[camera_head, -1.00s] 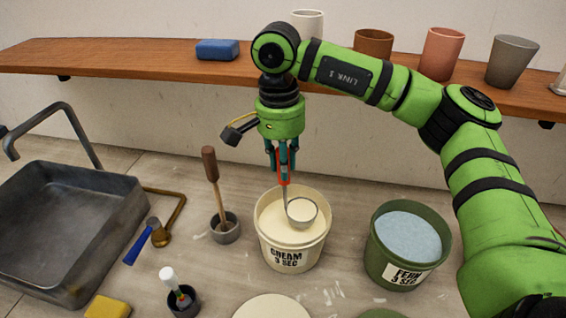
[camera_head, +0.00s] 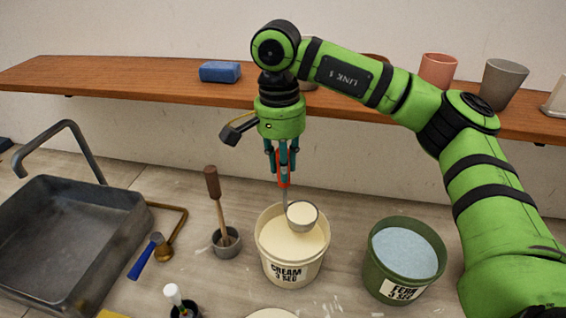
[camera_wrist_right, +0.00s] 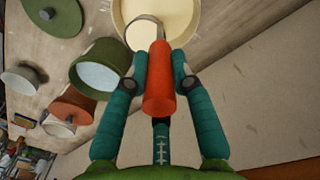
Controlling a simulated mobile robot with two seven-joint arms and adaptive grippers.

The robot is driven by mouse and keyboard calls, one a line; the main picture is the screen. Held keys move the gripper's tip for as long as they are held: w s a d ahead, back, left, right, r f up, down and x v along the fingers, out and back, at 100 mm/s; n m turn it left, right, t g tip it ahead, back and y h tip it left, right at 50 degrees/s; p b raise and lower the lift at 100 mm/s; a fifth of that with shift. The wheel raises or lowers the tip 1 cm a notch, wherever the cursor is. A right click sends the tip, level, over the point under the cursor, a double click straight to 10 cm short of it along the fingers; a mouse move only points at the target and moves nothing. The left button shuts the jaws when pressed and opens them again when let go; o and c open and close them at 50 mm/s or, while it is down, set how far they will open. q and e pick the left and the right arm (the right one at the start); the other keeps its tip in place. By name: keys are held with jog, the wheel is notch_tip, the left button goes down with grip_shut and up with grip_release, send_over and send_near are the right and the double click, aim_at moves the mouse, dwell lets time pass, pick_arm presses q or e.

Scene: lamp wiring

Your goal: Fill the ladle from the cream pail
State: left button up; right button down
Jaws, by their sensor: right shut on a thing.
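The cream pail (camera_head: 291,272), labelled "CREAM 3 SEC", stands on the counter with cream paint inside. My right gripper (camera_head: 283,160) is above it, shut on the red handle of the ladle (camera_head: 302,215). The ladle's grey bowl hangs over the pail's mouth, and cream colour shows inside the bowl. The bowl appears just above the paint surface. In the right wrist view, the red handle (camera_wrist_right: 158,85) sits between the teal fingers, and the pail (camera_wrist_right: 182,42) lies beyond it. My left gripper is not in view.
A green pail (camera_head: 385,286) labelled "FERN" with pale blue-grey contents stands to the right. A wooden shelf (camera_head: 120,82) runs behind.

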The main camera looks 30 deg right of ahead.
jog(key=shift+r, duration=0.1)
dwell(0.5)
jog(key=shift+r+p, duration=1)
jog(key=shift+r, duration=0.5)
jog(key=shift+s+f, duration=0.1)
jog(key=shift+f, duration=0.05)
